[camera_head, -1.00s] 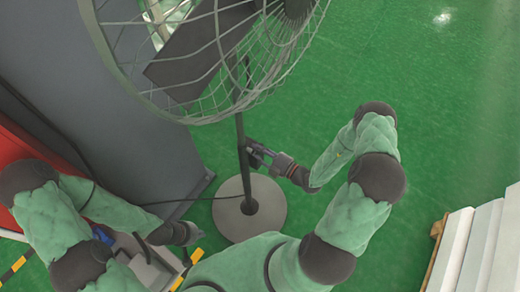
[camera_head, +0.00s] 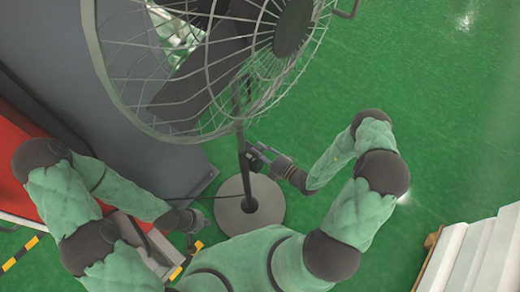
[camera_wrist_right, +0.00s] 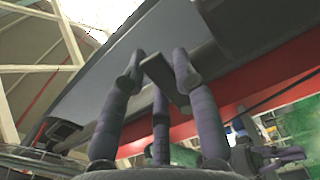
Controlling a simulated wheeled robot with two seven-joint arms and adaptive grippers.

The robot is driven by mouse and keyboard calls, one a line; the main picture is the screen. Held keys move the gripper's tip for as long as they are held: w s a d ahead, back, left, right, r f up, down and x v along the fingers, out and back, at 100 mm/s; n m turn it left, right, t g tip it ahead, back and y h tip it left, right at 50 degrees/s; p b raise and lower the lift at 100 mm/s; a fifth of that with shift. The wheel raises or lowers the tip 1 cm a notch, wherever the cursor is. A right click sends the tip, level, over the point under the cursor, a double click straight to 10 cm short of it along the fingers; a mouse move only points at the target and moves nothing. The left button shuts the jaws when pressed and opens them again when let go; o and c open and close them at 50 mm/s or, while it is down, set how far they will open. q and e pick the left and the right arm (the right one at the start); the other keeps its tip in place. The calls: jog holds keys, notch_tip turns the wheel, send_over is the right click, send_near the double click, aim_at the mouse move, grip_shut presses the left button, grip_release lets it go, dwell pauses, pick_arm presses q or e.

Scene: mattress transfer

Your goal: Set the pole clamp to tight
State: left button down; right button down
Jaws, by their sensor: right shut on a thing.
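A large fan (camera_head: 215,70) with a wire cage stands on a dark pole (camera_head: 242,155) above a round grey base (camera_head: 249,207). My right gripper (camera_head: 259,160) is at the pole, just below the cage. In the right wrist view its fingers (camera_wrist_right: 160,75) close around a small dark flat piece (camera_wrist_right: 166,82), which looks like the clamp's handle. The rest of the pole clamp is dark and small, so its setting cannot be read. My left gripper (camera_head: 196,222) is low, left of the base and apart from the fan; its fingers are too small to judge.
A grey panel (camera_head: 150,100) and a red unit (camera_head: 35,150) stand at the left. A cable (camera_head: 200,198) runs from the base to the left. White slabs on a wooden pallet (camera_head: 475,250) are at the right. Green floor (camera_head: 430,110) between is clear.

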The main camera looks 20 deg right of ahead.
jog(key=shift+r+n+p, duration=0.3)
jog(key=shift+n+p, duration=0.1)
jog(key=shift+n, duration=0.4)
jog(key=c, duration=1.2)
grip_release()
jog(key=v, duration=1.2)
